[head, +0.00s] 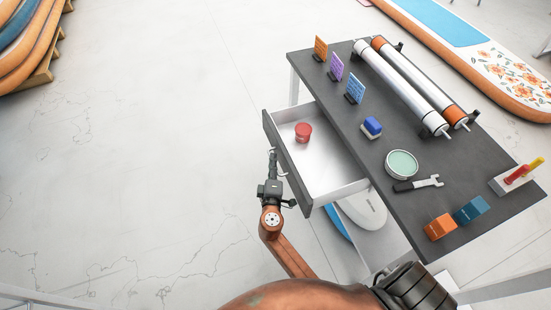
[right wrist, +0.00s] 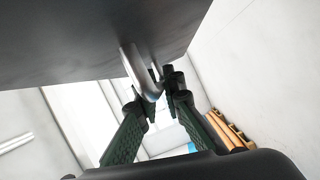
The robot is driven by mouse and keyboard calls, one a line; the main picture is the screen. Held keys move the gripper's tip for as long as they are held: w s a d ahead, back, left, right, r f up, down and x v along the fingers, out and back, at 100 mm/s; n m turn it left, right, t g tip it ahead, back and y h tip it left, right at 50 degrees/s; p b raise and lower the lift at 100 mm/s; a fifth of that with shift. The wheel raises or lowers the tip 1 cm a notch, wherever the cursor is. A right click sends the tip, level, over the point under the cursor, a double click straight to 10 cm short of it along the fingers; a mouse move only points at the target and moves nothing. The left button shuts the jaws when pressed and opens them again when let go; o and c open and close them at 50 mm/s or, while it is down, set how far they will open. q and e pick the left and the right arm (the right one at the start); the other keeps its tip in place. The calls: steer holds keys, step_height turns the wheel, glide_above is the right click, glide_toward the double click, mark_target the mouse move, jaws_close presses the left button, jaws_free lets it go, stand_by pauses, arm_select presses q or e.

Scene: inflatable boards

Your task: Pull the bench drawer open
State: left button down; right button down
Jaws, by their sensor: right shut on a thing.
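The bench (head: 350,125) has a dark top, and its drawer (head: 330,170) stands well out from it on the left, showing a pale inside. A red round object (head: 303,132) lies in the drawer. My right gripper (head: 272,165) is at the outer side of the drawer's dark front (head: 288,160). In the right wrist view its fingers (right wrist: 156,92) are closed around the metal bar handle (right wrist: 136,68), under the dark panel (right wrist: 90,40). In the head view the gripper mostly hides the handle. My left gripper is not in view.
A pale board (head: 362,208) is below. The floor left of the drawer is clear.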

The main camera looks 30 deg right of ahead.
steer(key=shift+a, duration=0.3)
steer(key=c, duration=2)
jaws_free()
steer(key=shift+c, duration=0.2)
steer(key=shift+w, duration=0.1)
